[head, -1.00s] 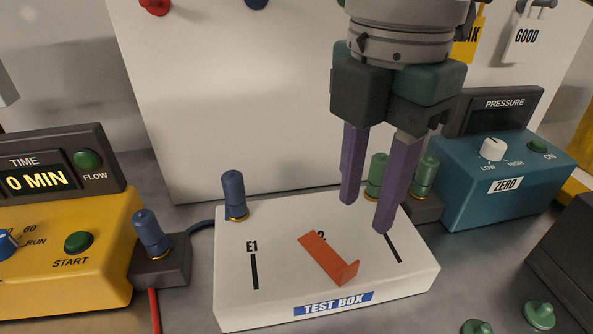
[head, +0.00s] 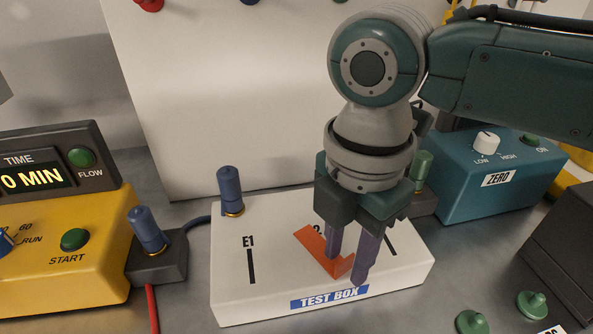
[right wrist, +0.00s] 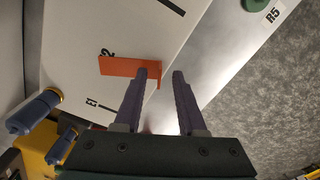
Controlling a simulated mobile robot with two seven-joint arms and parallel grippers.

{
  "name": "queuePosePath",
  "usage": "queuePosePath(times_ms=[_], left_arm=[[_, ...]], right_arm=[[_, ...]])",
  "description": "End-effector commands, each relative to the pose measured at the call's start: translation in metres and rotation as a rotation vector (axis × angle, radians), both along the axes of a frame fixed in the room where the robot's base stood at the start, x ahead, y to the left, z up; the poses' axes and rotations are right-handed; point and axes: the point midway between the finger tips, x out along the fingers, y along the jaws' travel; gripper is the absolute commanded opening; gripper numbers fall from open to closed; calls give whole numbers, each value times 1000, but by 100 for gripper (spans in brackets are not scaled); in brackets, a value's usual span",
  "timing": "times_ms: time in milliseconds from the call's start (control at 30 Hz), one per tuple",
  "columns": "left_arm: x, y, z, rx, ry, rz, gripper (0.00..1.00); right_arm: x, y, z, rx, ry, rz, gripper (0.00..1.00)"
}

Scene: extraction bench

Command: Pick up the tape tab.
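The orange tape tab (head: 317,248) lies on the white test box (head: 230,290), over the slot marked 2, with its near end bent upward. My right gripper (head: 346,268) is low over the box at the tab's bent end, fingers pointing down. In the right wrist view the two purple fingers (right wrist: 160,74) are apart, and the bent end of the tape tab (right wrist: 120,66) shows between their tips. The left finger covers part of the tab. I cannot tell whether either finger touches it. My left gripper is not in view.
A blue plug (head: 230,190) stands at the box's back left, and another blue plug (head: 146,229) stands on a dark block left of it. The yellow timer (head: 60,260) is at left, the teal pressure unit (head: 485,180) at right.

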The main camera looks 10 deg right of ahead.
Motion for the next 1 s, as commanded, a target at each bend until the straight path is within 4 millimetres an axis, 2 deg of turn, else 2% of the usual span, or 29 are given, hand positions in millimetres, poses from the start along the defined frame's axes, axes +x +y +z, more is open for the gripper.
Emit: queuePosePath(times_ms=[67, 333, 1000], left_arm=[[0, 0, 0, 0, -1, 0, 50], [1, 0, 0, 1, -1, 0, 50], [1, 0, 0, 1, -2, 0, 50]], right_arm=[[0, 0, 0, 0, 0, 0, 31], [0, 0, 0, 0, 0, 0, 1], [0, 0, 2, 1, 0, 0, 0]])
